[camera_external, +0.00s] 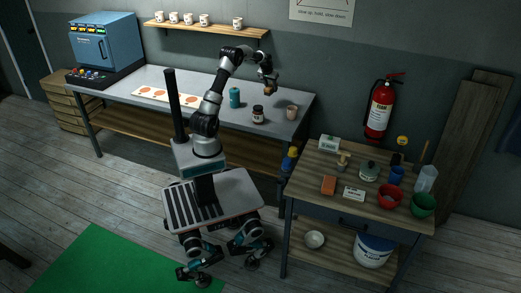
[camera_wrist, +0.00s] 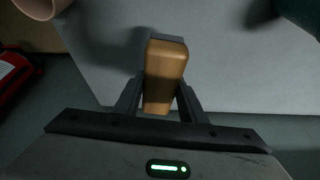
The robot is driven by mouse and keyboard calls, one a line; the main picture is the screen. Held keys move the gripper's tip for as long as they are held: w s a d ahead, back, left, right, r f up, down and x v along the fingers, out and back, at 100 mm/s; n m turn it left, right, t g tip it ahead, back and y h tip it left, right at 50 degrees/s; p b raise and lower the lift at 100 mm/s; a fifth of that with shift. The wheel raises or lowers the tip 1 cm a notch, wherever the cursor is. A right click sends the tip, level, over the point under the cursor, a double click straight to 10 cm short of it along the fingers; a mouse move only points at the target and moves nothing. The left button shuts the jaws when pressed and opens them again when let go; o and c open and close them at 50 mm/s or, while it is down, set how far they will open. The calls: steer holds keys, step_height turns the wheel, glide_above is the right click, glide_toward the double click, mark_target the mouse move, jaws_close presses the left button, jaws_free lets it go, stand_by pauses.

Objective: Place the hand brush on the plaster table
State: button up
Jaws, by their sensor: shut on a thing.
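My gripper (camera_external: 269,83) is shut on a wooden block-like thing, seemingly the hand brush (camera_wrist: 165,72); no bristles can be made out. In the wrist view the brush stands between the two fingers (camera_wrist: 159,100). In the external view my gripper is held up above the right part of the long grey table (camera_external: 190,83). The wooden table (camera_external: 309,176) at the right, with bowls, cups and a bucket below, looks like the plaster table. It stands apart from my gripper, to the right and nearer the camera.
A teal canister (camera_external: 235,97), a dark jar (camera_external: 258,115) and a pinkish cup (camera_external: 292,112) stand on the grey table. The wooden table holds an orange block (camera_external: 328,185), a red bowl (camera_external: 389,196) and a green bowl (camera_external: 423,205). Its front left corner looks clear.

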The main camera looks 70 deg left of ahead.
steer(key=r, duration=0.7)
steer(key=shift+w+d+r, duration=0.1)
steer(key=shift+d+r, duration=0.05)
steer(key=shift+d, duration=0.05)
steer(key=w+d+f+m+h, duration=0.1)
steer(key=w+d+m+h, duration=0.2)
steer(key=d+m, duration=1.1)
steer(key=w+d+f+m+h, duration=0.2)
steer(key=w+d+m+h, duration=0.1)
steer(key=d, duration=2.4)
steer(key=s+d+r+m+g, duration=0.1)
steer(key=s+d+m+g, duration=0.1)
steer(key=s+d+m, duration=0.7)
steer(key=s+d+r+m+g+p, duration=0.1)
steer(key=s+d+m+g, duration=0.35)
steer(key=d, duration=0.95)
steer(key=s+d+r+m+g, duration=0.1)
steer(key=s+d+m, duration=0.4)
steer(key=s+d, duration=0.5)
steer(key=shift+t, duration=0.35)
steer(key=f, duration=0.5)
steer(key=w+f+b, duration=0.1)
steer(key=f, duration=0.9)
steer(key=shift+w+d+f, duration=0.1)
steer(key=shift+w+d, duration=0.2)
steer(key=shift+w, duration=0.1)
